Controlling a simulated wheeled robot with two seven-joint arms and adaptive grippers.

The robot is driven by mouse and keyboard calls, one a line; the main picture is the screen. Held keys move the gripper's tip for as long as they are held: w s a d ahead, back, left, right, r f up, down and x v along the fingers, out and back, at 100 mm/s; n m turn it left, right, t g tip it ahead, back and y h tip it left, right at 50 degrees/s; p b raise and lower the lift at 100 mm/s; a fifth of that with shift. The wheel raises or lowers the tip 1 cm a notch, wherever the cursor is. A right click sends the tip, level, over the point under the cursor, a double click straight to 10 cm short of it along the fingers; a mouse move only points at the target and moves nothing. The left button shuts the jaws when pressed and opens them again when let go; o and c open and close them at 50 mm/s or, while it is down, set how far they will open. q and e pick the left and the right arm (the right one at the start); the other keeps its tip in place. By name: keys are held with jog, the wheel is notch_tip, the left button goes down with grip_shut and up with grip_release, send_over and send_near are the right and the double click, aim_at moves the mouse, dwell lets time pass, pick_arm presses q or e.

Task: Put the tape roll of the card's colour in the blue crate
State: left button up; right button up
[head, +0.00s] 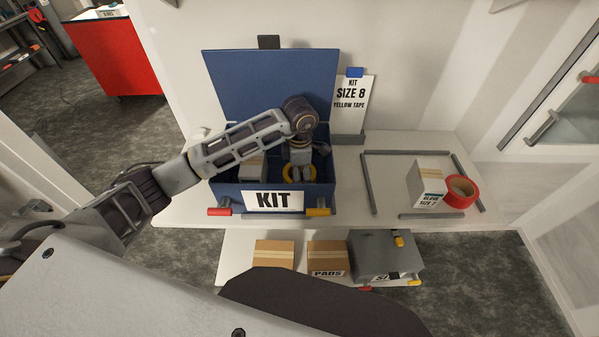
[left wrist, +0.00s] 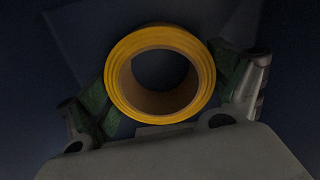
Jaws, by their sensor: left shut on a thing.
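The card (head: 351,100) stands behind the bench and reads "KIT SIZE 8 YELLOW TAPE". The blue crate (head: 226,197), labelled KIT, stands open on the bench with its lid raised. My left gripper (head: 299,172) reaches down inside the crate. It is shut on a yellow tape roll (head: 291,179), which also shows between the green finger pads in the left wrist view (left wrist: 160,73). I cannot tell whether the roll touches the crate floor. A red tape roll (head: 461,191) is on the bench at the right. My right gripper is not in view.
A small carton (head: 427,182) labelled as gloves stands beside the red roll inside a grey frame (head: 373,184). Another box (head: 252,167) is in the crate. A lower shelf holds two cartons (head: 273,253) and a grey box (head: 384,258).

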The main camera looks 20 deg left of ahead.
pick_arm(q)
jog(key=shift+f, duration=0.15)
jog(key=o, duration=0.9)
jog(key=shift+r, duration=0.3)
notch_tip(320, 180, up, 12)
jog(key=b, duration=0.2)
jog(key=shift+f+b, duration=0.15)
jog(key=shift+b, duration=0.15)
dwell(0.4)
